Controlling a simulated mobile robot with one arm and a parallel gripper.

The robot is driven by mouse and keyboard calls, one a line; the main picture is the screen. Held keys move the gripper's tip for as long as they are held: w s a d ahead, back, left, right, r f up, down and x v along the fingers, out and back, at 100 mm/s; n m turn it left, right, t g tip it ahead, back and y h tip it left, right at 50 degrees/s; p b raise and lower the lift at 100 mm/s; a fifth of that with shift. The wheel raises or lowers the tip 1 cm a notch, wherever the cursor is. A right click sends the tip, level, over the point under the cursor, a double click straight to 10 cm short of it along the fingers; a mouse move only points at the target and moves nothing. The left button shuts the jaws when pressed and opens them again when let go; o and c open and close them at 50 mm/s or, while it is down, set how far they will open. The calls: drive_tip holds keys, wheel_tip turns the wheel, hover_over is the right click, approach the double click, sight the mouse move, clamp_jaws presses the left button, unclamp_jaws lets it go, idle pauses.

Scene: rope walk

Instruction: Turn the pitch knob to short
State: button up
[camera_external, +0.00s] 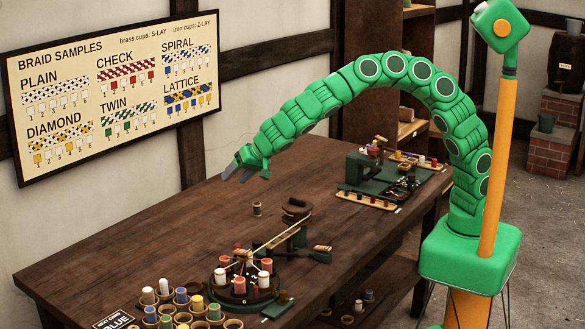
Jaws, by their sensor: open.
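My gripper (238,174) hangs over the middle of the workbench (120,240), high above its top. Its two grey fingers are apart with nothing between them. Two devices stand on the bench: a round braiding device (240,291) with red and white bobbins in front, and a green machine (368,177) at the far right end. My gripper is above and between them, touching neither. The pitch knob is too small to make out, and I cannot tell which device carries it or how it is set.
A wooden arm and post (297,212) rise behind the round device. A small lone bobbin (257,209) stands mid-bench. A braid samples board (115,90) hangs on the wall. The left bench top is clear.

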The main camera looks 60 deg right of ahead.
sight(257, 242)
drive_tip(key=s+f+g+h, duration=0.1)
drive_tip(key=s+f, duration=0.2)
drive_tip(key=f, duration=0.1)
drive_tip(key=s+f+g+h, duration=0.1)
drive_tip(key=s+f+g, duration=0.1)
drive_tip(key=f, duration=0.3)
drive_tip(key=s+f+g+h, duration=0.1)
drive_tip(key=s+f, duration=0.3)
drive_tip(key=shift+s+f+h, duration=0.15)
drive_tip(key=shift+f+h, duration=0.1)
drive_tip(key=shift+h, duration=0.15)
drive_tip(key=shift+x, duration=3.75)
drive_tip(key=c, duration=1)
drive_tip(key=shift+a, duration=0.1)
drive_tip(key=shift+c, duration=0.2)
